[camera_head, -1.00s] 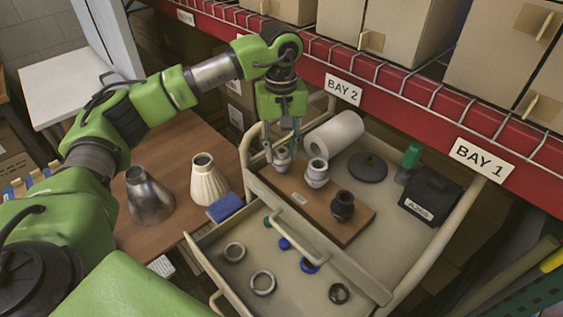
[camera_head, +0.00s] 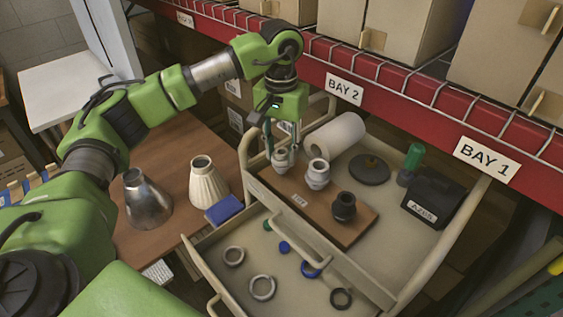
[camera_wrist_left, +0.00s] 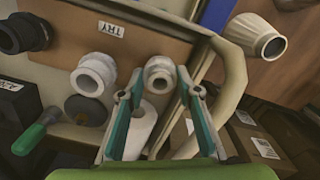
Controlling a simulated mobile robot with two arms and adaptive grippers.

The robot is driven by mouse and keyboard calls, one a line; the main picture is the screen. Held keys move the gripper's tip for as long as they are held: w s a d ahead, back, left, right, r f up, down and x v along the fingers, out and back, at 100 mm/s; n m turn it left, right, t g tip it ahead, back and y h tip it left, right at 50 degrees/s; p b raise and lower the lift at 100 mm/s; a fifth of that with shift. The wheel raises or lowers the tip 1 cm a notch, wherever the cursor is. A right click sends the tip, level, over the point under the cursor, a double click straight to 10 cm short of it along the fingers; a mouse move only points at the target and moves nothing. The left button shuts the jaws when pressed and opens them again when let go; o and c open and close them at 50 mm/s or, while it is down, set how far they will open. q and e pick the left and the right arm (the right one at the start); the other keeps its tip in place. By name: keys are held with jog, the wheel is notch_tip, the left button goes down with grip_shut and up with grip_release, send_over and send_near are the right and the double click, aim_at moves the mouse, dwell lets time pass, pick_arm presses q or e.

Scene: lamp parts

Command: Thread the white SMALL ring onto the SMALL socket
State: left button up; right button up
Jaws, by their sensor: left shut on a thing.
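My left gripper (camera_head: 282,146) points down over the left end of the brown board (camera_head: 366,226). Its two teal fingers stand on either side of the top of the white SMALL socket (camera_head: 281,161). In the left wrist view the SMALL socket (camera_wrist_left: 160,76) shows upright between the fingertips (camera_wrist_left: 155,97), its round opening facing the camera. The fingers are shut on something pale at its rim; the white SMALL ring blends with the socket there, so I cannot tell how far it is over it. My right gripper is out of view.
A larger white socket (camera_head: 317,175) stands close on the right, then a black socket (camera_head: 343,207). A white roll (camera_head: 338,136) lies behind. The open drawer (camera_head: 215,290) holds several loose rings, including two pale ones (camera_head: 262,288). A black box (camera_head: 432,198) stands at right.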

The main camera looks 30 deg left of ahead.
pick_arm(q)
jog(key=shift+s+f, duration=0.2)
jog(key=shift+f, duration=0.2)
jog(key=m, duration=0.2)
jog(key=shift+f+m+b, duration=0.1)
jog(key=shift+m+b, duration=0.3)
jog(key=m, duration=0.4)
jog(key=shift+b, duration=0.3)
jog(key=o, duration=1.1)
jog(key=shift+w, duration=0.2)
jog(key=shift+r, duration=0.25)
